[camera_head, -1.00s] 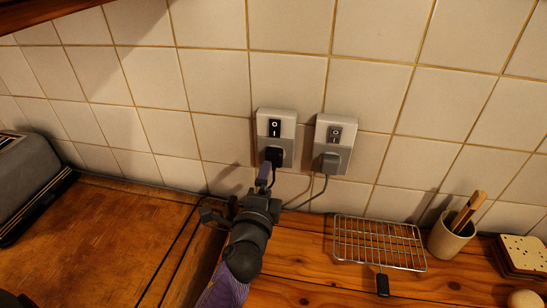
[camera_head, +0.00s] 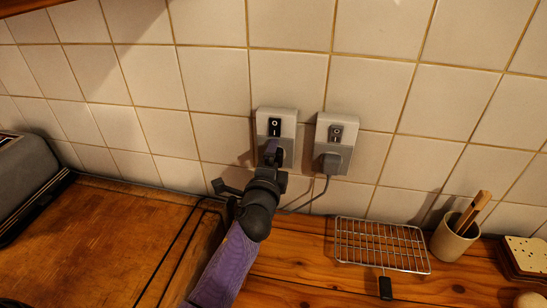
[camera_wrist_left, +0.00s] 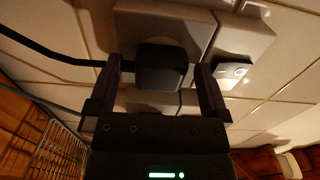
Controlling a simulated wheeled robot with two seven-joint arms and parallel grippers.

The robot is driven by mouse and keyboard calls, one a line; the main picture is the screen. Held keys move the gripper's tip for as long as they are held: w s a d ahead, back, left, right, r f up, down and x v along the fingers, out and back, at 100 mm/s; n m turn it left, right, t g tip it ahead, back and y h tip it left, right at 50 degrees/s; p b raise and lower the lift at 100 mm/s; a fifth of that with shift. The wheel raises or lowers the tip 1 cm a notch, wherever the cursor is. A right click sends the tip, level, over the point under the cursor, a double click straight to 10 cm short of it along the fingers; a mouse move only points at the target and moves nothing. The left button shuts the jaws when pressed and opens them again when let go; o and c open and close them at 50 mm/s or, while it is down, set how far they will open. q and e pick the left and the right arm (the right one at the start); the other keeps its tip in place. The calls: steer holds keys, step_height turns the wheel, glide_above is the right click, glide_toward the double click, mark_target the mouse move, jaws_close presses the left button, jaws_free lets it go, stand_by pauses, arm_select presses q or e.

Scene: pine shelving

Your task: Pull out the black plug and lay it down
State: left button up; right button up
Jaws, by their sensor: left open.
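The black plug (camera_wrist_left: 160,68) sits in the left wall socket (camera_head: 287,115), below its black rocker switch. In the head view it is mostly hidden behind my left gripper (camera_head: 273,158), which reaches up to the socket from below. In the left wrist view my left gripper (camera_wrist_left: 160,88) is open, with one finger on each side of the black plug and a gap showing on both sides. A dark cable (camera_wrist_left: 60,57) runs off to the left in that view. My right gripper is not in view.
A grey plug (camera_head: 331,163) sits in the right socket (camera_head: 338,128), close beside my gripper. A wire rack (camera_head: 380,243) and a cup with wooden utensils (camera_head: 452,238) stand on the right. A toaster (camera_head: 28,180) stands far left. The wooden board (camera_head: 90,240) has free room.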

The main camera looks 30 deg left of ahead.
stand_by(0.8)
arm_select(q)
jaws_close()
steer(key=shift+s, duration=0.1)
steer(key=shift+p+v, duration=0.75)
steer(key=shift+v, duration=2.15)
